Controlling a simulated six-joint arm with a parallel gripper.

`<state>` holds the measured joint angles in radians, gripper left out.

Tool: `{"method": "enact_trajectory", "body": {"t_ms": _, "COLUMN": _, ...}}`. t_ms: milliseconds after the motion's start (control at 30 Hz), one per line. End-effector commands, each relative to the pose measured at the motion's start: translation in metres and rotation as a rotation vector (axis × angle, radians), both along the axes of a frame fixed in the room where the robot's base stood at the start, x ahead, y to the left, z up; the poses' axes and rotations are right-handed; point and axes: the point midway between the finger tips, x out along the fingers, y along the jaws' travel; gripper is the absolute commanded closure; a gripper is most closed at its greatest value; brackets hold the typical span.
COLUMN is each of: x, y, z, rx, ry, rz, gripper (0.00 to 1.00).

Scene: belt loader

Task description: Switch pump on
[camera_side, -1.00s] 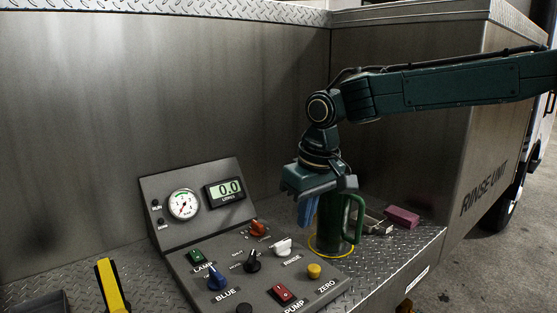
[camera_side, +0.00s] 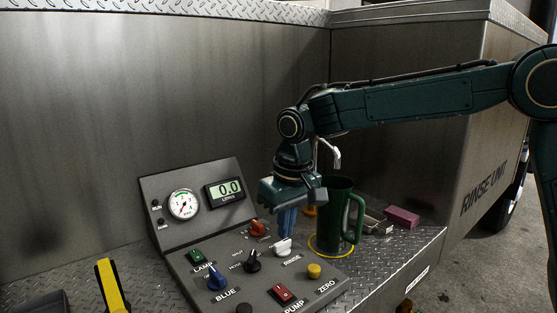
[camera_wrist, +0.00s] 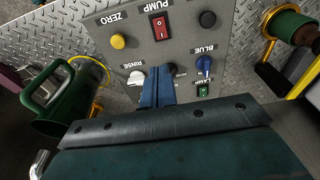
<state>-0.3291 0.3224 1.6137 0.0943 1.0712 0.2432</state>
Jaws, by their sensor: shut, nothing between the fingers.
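The red pump rocker switch (camera_side: 283,293) sits near the front edge of the grey control panel (camera_side: 190,268), above the label PUMP. It also shows in the wrist view (camera_wrist: 161,27), at the top middle. My gripper (camera_side: 287,232) is shut and empty, its blue fingers pointing down above the panel's back right part, near the white RINSE knob (camera_side: 283,246). In the wrist view the blue fingertips (camera_wrist: 157,70) lie over the panel and hide part of it. The gripper is apart from the pump switch. The display (camera_side: 225,191) reads 0.0.
A green jug (camera_side: 334,215) stands in a yellow ring at the panel's right, under a metal spout (camera_side: 333,155). A pink block (camera_side: 402,217) lies farther right.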

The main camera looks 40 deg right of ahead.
Motion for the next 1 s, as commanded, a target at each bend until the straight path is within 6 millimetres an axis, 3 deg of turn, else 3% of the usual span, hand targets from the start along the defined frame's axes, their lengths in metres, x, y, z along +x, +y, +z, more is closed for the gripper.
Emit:
{"method": "enact_trajectory", "body": {"t_ms": 267, "x": 0.003, "y": -0.001, "z": -0.029, "rx": -0.002, "ry": 0.004, "rz": -0.001, "gripper": 1.00}}
{"method": "enact_trajectory", "body": {"t_ms": 800, "x": 0.014, "y": -0.001, "z": -0.108, "rx": -0.001, "ry": 0.005, "rz": 0.000, "gripper": 1.00}}
{"method": "enact_trajectory", "body": {"t_ms": 1000, "x": 0.017, "y": -0.001, "z": -0.127, "rx": -0.001, "ry": 0.002, "rz": 0.000, "gripper": 1.00}}
